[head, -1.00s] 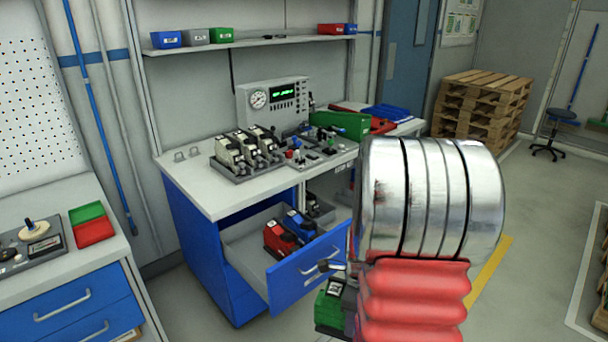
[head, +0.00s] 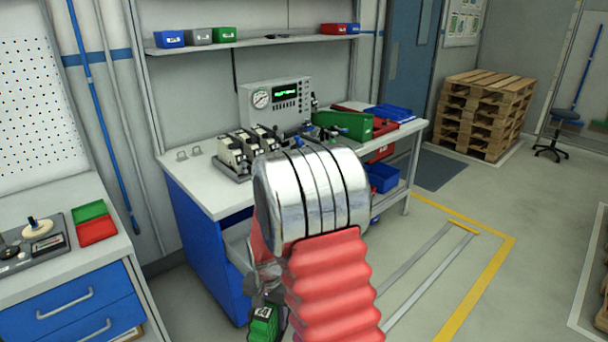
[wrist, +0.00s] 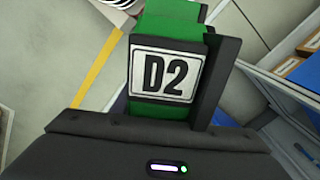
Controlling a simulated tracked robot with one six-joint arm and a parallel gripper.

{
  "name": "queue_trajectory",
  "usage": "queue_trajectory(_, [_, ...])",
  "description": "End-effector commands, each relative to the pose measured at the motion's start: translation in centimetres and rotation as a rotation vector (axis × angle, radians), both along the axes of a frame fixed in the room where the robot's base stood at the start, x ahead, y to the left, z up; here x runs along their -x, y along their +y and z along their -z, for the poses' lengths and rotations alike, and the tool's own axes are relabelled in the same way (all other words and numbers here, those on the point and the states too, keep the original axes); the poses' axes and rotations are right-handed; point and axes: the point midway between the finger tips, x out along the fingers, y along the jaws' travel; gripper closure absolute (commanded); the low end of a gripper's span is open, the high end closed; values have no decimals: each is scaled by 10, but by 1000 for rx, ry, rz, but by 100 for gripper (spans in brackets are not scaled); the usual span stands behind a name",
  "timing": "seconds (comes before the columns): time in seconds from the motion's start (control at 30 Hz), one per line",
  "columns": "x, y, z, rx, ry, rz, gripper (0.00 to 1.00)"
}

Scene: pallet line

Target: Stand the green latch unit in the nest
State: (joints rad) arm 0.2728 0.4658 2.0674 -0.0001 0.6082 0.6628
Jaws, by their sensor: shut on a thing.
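The green latch unit (head: 263,324) is held in my gripper (head: 268,298), low in front of the bench in the head view. In the wrist view the green latch unit (wrist: 170,22) shows its green body and a white label reading D2, above the dark gripper housing. Its lower end is out of sight. My gripper is shut on it. My silver and red arm hides most of the open drawer (head: 236,242) and whatever is in it. I cannot make out the nest in these views.
The bench (head: 205,190) carries several cream and black units (head: 232,152), a gauge panel (head: 275,100) and a green bin (head: 342,124). A blue bin (head: 382,177) sits on its lower shelf. Stacked pallets (head: 482,115) stand at the back right.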

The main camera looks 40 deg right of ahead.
Motion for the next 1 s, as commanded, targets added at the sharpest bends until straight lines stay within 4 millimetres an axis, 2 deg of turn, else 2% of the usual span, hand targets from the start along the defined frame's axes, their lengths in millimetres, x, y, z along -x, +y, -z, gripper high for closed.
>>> queue_trajectory(0.03, [-7, 14, 4, 0, 1, -92, 98])
queue_trajectory(0.3, [-36, 81, 21, 0, 0, -586, 98])
queue_trajectory(0.5, [-47, 119, 30, 0, 0, -857, 98])
queue_trajectory(0.67, [-49, 129, 33, 1, -1, -935, 98])
queue_trajectory(1.0, [-49, 128, 33, 1, -1, -936, 98])
